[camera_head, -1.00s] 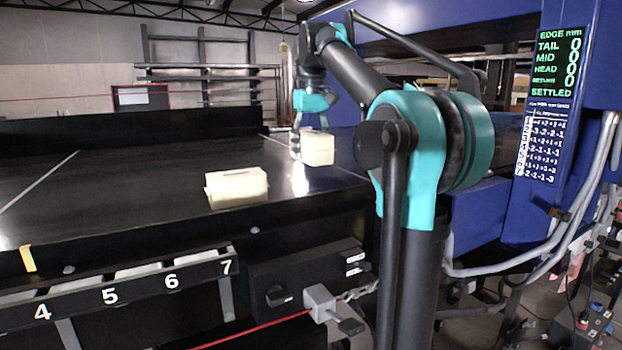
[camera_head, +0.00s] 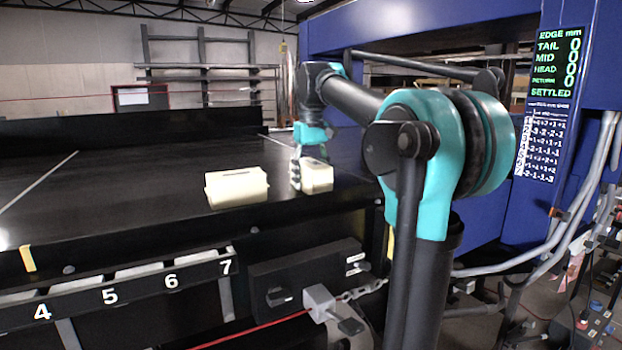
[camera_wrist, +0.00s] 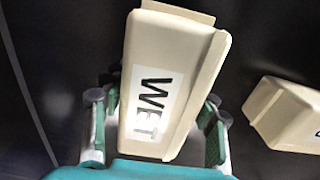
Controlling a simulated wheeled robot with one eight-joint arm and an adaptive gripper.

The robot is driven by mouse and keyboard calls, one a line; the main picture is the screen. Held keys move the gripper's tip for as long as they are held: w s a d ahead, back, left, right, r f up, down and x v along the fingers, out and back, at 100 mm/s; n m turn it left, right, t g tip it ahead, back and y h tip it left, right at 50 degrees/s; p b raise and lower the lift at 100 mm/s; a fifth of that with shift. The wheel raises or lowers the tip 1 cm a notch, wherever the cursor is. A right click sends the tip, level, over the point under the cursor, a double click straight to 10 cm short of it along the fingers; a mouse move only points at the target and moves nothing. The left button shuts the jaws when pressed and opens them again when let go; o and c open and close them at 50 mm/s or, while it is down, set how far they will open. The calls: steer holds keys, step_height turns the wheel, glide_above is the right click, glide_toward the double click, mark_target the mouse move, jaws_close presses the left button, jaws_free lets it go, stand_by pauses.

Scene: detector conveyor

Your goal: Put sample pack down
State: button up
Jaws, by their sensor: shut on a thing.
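The sample pack (camera_head: 319,176) is a cream block held in my gripper (camera_head: 298,172), low over the black conveyor surface (camera_head: 110,205) near its front edge. I cannot tell whether its underside touches the surface. In the wrist view the pack (camera_wrist: 185,50) carries a white label reading "WET", and my gripper (camera_wrist: 160,130) has a finger on each side of it. A thin dark gap shows beside parts of the fingers.
A second cream pack (camera_head: 236,187) lies just left of the held one, and also shows at the right of the wrist view (camera_wrist: 290,112). A numbered rail (camera_head: 110,297) and a control box (camera_head: 300,285) are below the front edge. A blue frame (camera_head: 480,215) stands at right.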

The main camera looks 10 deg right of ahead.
mark_target(311, 163)
steer(key=o, duration=1.7)
steer(key=shift+f, duration=0.1)
steer(key=shift+o, duration=0.2)
step_height(311, 163, up, 12)
steer(key=shift+r, duration=0.2)
